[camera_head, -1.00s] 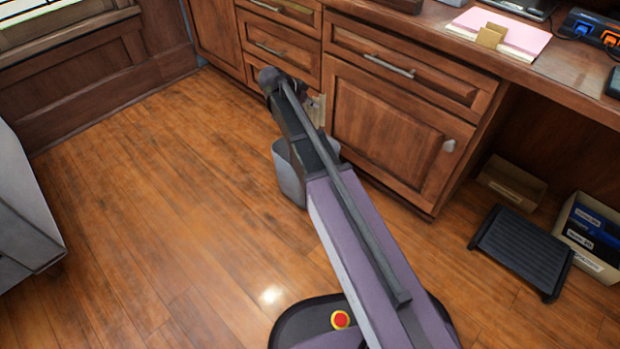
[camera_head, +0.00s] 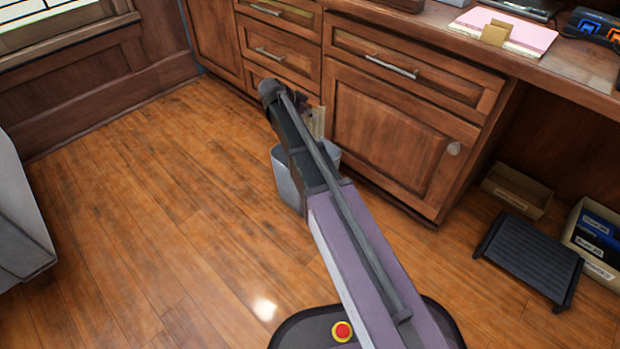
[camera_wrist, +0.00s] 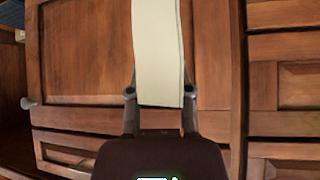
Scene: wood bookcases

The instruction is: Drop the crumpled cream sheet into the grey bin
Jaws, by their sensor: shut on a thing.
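The cream sheet (camera_wrist: 158,45) shows in the wrist view as a long pale strip between the fingers of my gripper (camera_wrist: 160,95). My gripper is shut on it; the strip hides the fingertips. In the head view a small pale patch (camera_head: 318,122) shows beside the end of my arm, too small to tell whether it is the sheet. The grey bin (camera_head: 287,180) stands on the floor in front of the cabinet, partly behind my arm. Its opening is mostly covered by my arm. The bin does not show in the wrist view.
A wood cabinet (camera_head: 385,140) with drawers stands close behind the bin. A black footrest (camera_head: 530,258), a cardboard box (camera_head: 516,190) and a box of files (camera_head: 598,235) are at the right. Floor (camera_head: 150,210) at the left is clear, up to a grey object (camera_head: 20,225).

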